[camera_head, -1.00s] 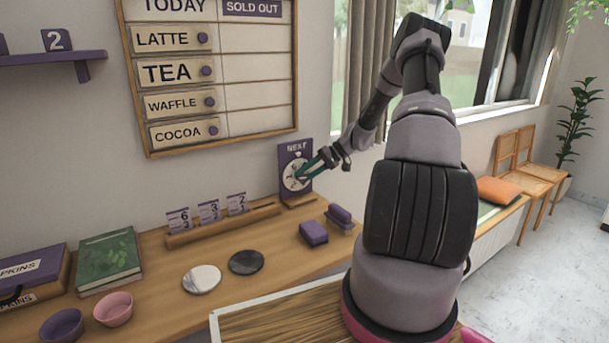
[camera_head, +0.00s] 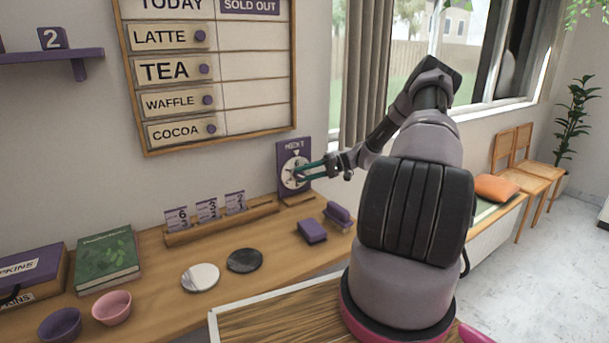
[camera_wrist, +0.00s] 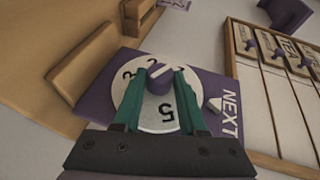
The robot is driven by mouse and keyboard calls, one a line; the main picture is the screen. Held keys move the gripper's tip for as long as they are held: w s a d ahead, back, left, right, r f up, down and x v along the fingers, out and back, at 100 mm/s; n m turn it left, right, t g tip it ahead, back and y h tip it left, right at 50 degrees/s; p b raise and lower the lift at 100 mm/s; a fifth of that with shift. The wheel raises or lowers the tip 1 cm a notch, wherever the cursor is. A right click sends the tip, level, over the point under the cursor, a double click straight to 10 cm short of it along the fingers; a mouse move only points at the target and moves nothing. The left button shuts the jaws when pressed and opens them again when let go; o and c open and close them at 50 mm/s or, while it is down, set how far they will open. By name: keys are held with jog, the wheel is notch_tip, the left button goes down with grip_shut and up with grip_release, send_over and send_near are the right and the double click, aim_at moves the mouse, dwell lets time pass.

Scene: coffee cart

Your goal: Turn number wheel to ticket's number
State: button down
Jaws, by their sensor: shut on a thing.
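The white number wheel (camera_head: 287,178) sits on an upright purple NEXT board (camera_head: 306,148) against the wall. In the wrist view, the wheel (camera_wrist: 150,122) shows a 5 on its near side and smaller numerals partly hidden near the left finger. A white pointer (camera_wrist: 214,103) is on the board beside the wheel, toward the word NEXT. My gripper (camera_head: 303,172) is at the wheel, its green fingers (camera_wrist: 164,76) closed on the purple knob (camera_wrist: 159,84) at the wheel's centre. Number tickets (camera_head: 207,208) stand in a wooden rack (camera_head: 260,211) left of the board; their print is small.
A purple block (camera_head: 312,231) and a purple stamp-like piece (camera_head: 338,215) lie on the counter below the board. A light disc (camera_head: 200,278) and dark disc (camera_head: 244,260) lie nearer. The menu board (camera_head: 210,75) hangs above.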

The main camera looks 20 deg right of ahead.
jog(key=shift+c, duration=2.3)
grip_release()
jog(key=shift+d, duration=0.1)
jog(key=v, duration=1)
jog(key=shift+d, duration=0.3)
jog(key=shift+s+r, duration=0.1)
